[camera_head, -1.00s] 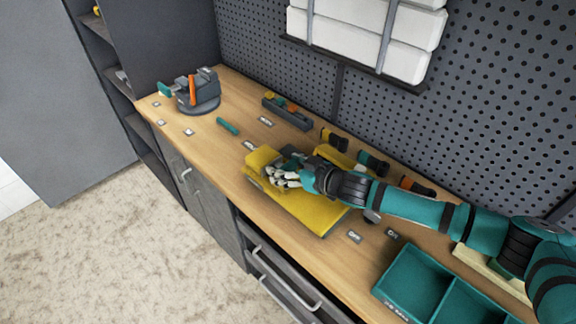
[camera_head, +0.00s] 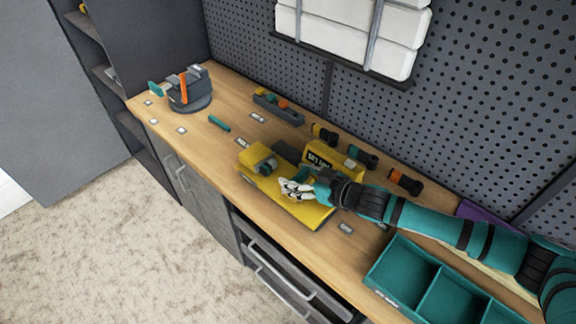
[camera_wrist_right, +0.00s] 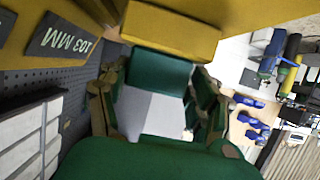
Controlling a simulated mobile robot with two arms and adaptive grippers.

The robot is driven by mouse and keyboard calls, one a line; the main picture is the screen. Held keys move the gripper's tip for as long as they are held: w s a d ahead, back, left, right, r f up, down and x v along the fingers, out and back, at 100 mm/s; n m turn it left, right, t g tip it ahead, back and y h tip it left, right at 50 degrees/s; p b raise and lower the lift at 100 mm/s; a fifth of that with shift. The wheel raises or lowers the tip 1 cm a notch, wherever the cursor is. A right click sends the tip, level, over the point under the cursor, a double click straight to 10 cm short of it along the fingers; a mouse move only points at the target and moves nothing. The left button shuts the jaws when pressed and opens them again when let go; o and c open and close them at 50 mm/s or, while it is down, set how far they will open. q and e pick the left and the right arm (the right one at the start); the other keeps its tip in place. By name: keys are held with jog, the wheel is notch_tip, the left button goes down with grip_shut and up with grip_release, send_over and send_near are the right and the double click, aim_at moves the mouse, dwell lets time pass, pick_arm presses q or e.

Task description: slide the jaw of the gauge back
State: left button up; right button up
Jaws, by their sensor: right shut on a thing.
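The yellow gauge (camera_head: 312,215) lies on the wooden bench, with a raised yellow block at its left end; a yellow block (camera_wrist_right: 170,30) also shows in the right wrist view. A teal and grey round part (camera_head: 265,165) sits by that end block. My right gripper (camera_head: 297,188) is over the gauge, right of the round part and apart from it. It is shut on the gauge's jaw, a pale grey piece (camera_wrist_right: 150,112) between the fingers. A green face (camera_wrist_right: 158,75) lies beyond it. The fingers hide most of the jaw in the head view. My left gripper is not in view.
Several dark-handled tools line the pegboard.

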jog(key=shift+w+d+f, duration=0.1)
jog(key=shift+w+d, duration=0.1)
jog(key=shift+d, duration=0.15)
grip_shut()
jog(key=o, duration=1.6)
grip_release()
jog(key=shift+s+d, duration=0.1)
jog(key=shift+c, duration=0.2)
jog(key=shift+a, duration=0.2)
jog(key=v, duration=1.2)
